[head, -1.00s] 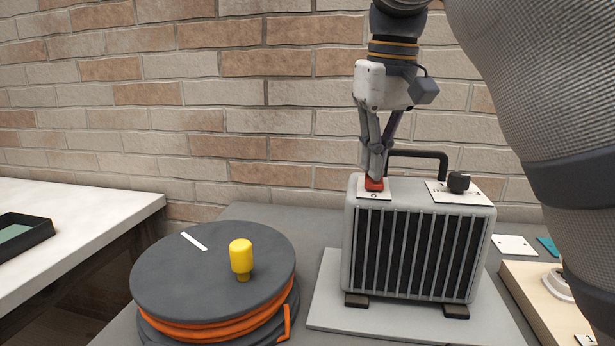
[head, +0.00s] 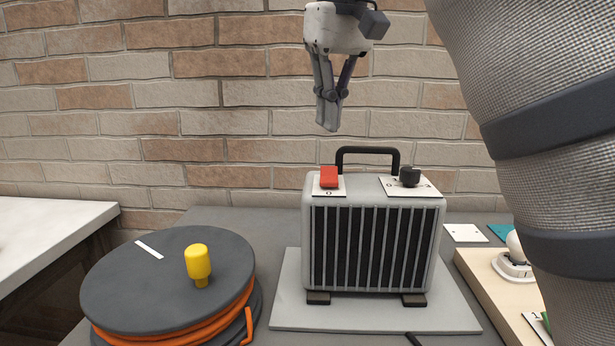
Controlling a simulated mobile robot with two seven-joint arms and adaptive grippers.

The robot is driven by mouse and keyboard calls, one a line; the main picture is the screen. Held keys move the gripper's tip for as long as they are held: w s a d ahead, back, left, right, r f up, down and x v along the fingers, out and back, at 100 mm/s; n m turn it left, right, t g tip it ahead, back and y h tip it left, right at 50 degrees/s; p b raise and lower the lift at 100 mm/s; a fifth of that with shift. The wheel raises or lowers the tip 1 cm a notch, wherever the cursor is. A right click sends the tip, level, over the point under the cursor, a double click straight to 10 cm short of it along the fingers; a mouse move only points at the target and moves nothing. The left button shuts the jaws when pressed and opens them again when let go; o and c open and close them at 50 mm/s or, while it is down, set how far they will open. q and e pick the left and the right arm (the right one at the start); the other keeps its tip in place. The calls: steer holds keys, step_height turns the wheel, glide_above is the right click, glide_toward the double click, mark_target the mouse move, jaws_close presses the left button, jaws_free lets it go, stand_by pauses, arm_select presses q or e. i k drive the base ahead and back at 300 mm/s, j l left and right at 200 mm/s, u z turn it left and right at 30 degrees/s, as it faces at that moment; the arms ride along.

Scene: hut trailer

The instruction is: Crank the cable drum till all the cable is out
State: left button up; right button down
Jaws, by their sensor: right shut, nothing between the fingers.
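The cable drum (head: 165,265) lies flat at the lower left, a dark grey disc with a white stripe on top. Orange cable (head: 180,332) is wound around it under the disc, and a short orange end hangs at its right side. The yellow crank knob (head: 199,262) stands upright on the disc, right of its middle. My right gripper (head: 328,128) is shut and empty, pointing down in the air above the heater, apart from everything and up and right of the drum. My left gripper is out of view.
A grey heater (head: 372,245) with a red switch (head: 329,177), black knob (head: 409,176) and handle stands on a light board (head: 290,316) right of the drum. A wooden board (head: 487,276) with a white fitting is farther right. A white table (head: 50,235) is at left.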

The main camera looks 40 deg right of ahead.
mark_target(192, 286)
steer(key=k+j, duration=0.55)
steer(key=j, duration=0.15)
steer(key=k+j, duration=0.6)
steer(key=j, duration=0.15)
